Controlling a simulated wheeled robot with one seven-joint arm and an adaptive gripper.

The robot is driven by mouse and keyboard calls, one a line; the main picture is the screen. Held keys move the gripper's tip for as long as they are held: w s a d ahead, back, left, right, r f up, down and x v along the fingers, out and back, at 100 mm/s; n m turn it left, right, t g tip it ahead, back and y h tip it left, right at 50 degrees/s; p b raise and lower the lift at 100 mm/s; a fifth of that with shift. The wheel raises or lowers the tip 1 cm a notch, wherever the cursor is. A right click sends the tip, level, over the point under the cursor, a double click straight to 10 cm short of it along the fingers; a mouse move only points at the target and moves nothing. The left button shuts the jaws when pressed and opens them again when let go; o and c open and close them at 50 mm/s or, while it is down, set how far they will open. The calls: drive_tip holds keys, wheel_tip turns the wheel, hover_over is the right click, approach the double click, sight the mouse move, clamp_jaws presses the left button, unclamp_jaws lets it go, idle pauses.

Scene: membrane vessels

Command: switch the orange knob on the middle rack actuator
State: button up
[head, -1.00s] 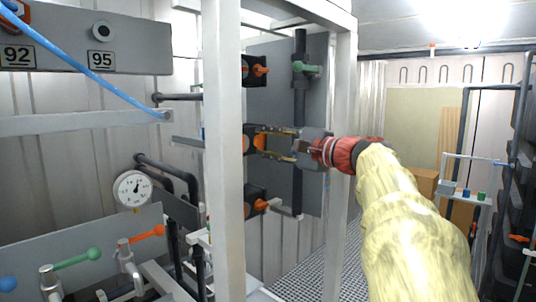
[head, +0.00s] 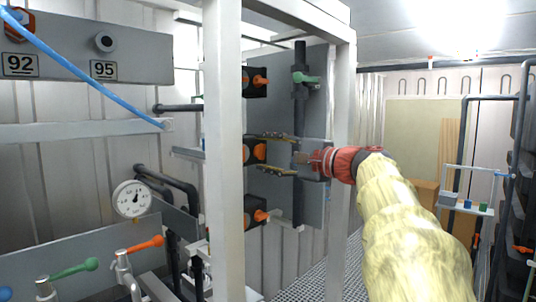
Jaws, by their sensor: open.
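The rack carries three black actuators with orange knobs, one above another, partly behind a white post. The middle actuator (head: 260,151) has an orange knob, of which only a part (head: 246,151) shows at the post's edge. My gripper (head: 264,153) comes from the right with its two fingers spread, one above and one below the middle actuator in the picture. Whether a finger touches the knob cannot be told. The upper orange knob (head: 260,81) and the lower orange knob (head: 261,216) stand clear of the fingers.
The white post (head: 224,150) stands in front of the rack's left side, and another white post (head: 343,100) stands behind my wrist. A dark pipe with a green valve handle (head: 306,78) runs by the grey panel. A gauge (head: 132,199) and coloured levers are at the left.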

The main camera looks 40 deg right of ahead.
drive_tip(key=shift+s, duration=0.15)
drive_tip(key=s, duration=1.1)
drive_tip(key=shift+s+d, duration=0.35)
drive_tip(key=shift+d, duration=0.1)
